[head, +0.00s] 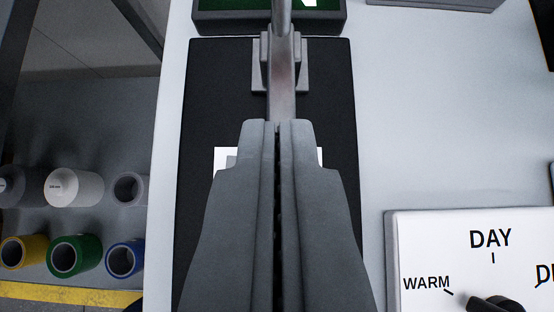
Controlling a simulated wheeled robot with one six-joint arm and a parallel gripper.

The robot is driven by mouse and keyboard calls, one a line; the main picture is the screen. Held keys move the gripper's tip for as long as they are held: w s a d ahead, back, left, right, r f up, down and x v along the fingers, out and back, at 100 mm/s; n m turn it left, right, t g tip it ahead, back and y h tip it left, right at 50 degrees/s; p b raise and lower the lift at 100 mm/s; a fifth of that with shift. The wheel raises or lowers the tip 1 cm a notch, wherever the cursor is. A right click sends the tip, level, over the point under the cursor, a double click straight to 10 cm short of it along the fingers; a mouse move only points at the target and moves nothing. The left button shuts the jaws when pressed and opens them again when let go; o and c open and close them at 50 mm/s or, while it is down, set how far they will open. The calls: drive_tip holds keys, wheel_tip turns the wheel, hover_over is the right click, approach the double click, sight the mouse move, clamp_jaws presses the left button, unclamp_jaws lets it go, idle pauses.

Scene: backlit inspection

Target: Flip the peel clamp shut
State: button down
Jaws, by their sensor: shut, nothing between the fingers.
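The peel clamp (281,88) stands on a black base plate (215,80) at the top middle of the head view. Its grey metal arm runs up and out past the top edge of the picture, over a grey mount. My gripper (278,124) is shut and empty, with its fingertips at or just in front of the near end of the clamp's metal arm. I cannot tell whether they touch it. My fingers hide the middle of the plate and most of a white patch on it.
A dark tray with a green inside (235,14) sits behind the plate. A white dial panel (470,265) with a black knob (497,303) lies at the lower right. Several coloured rolls (73,255) stand at the left, beyond the table's edge. The white table (440,110) right of the plate is clear.

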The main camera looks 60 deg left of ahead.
drive_tip(key=s+d+r, duration=0.4)
drive_tip(key=d, duration=0.4)
drive_tip(key=shift+s+d+r, duration=0.2)
drive_tip(key=shift+s+r, duration=0.05)
drive_tip(key=shift+r, duration=0.05)
drive_tip(key=s+d+r+m+t+h, duration=0.1)
drive_tip(key=s+d+r+m+t, duration=0.1)
drive_tip(key=d, duration=0.4)
drive_tip(key=s+d+r+m+t+h, duration=0.2)
drive_tip(key=d+m+t, duration=0.1)
drive_tip(key=d, duration=0.4)
drive_tip(key=s+d+r+m+t+h, duration=0.1)
drive_tip(key=s+d+r+m+t, duration=0.1)
drive_tip(key=d, duration=0.4)
drive_tip(key=s+d+r+m+t+h, duration=0.2)
drive_tip(key=s+d+t, duration=0.1)
drive_tip(key=s+d, duration=0.2)
drive_tip(key=s+d+r+m+t+h, duration=0.2)
drive_tip(key=s+d+m+t, duration=0.1)
drive_tip(key=s+d, duration=0.3)
drive_tip(key=shift+d+r+m+h, duration=0.3)
drive_tip(key=shift+d, duration=0.15)
